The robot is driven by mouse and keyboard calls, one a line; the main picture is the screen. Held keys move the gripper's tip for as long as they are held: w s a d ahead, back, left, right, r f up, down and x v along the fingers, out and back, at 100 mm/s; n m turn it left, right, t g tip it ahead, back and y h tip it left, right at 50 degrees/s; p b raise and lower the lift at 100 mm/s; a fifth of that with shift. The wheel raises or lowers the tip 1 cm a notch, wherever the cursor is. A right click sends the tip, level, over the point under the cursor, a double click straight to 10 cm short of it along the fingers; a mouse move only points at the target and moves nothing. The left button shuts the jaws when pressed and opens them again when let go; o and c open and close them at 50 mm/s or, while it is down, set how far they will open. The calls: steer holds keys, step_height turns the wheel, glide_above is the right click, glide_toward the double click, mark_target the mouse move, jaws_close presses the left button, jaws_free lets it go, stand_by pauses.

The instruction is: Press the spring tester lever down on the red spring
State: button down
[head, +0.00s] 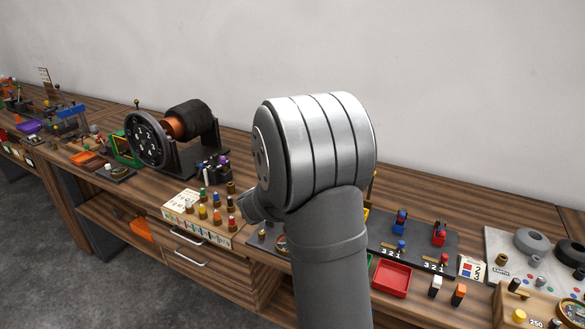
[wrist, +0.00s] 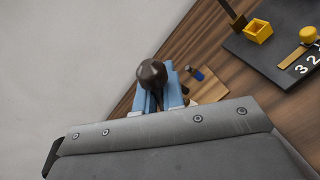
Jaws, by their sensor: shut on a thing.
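A dark round knob (wrist: 152,74), which looks like the end of the spring tester lever, shows in the wrist view. My gripper (wrist: 158,92), with blue fingers, is shut on it, one finger on each side. The lever's shaft below the knob is mostly hidden. In the head view my grey arm covers the gripper and most of that work spot. I cannot make out the red spring or the tester's body in either view.
In the wrist view a dark board (wrist: 285,65) with a yellow cup (wrist: 258,31) and numbers lies right of the gripper. In the head view a block of coloured pegs (head: 205,222) stands left of my arm. A red tray (head: 391,278) lies to its right.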

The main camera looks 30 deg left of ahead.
steer(key=shift+d+f+m+y, duration=0.45)
steer(key=shift+d+f+m, duration=0.85)
steer(key=shift+f, duration=0.95)
steer(key=shift+d+f+m+y, duration=0.5)
steer(key=shift+d+f+m, duration=0.3)
steer(key=shift+f+m, duration=1.15)
steer(key=shift+d+f+m+y, duration=0.45)
steer(key=shift+d+f+m, duration=0.7)
steer(key=shift+f, duration=1.35)
steer(key=shift+a+f+g, duration=0.1)
steer(key=shift+g, duration=0.2)
steer(key=c, duration=1.5)
jaws_free()
steer(key=v, duration=1.7)
steer(key=shift+s, duration=0.2)
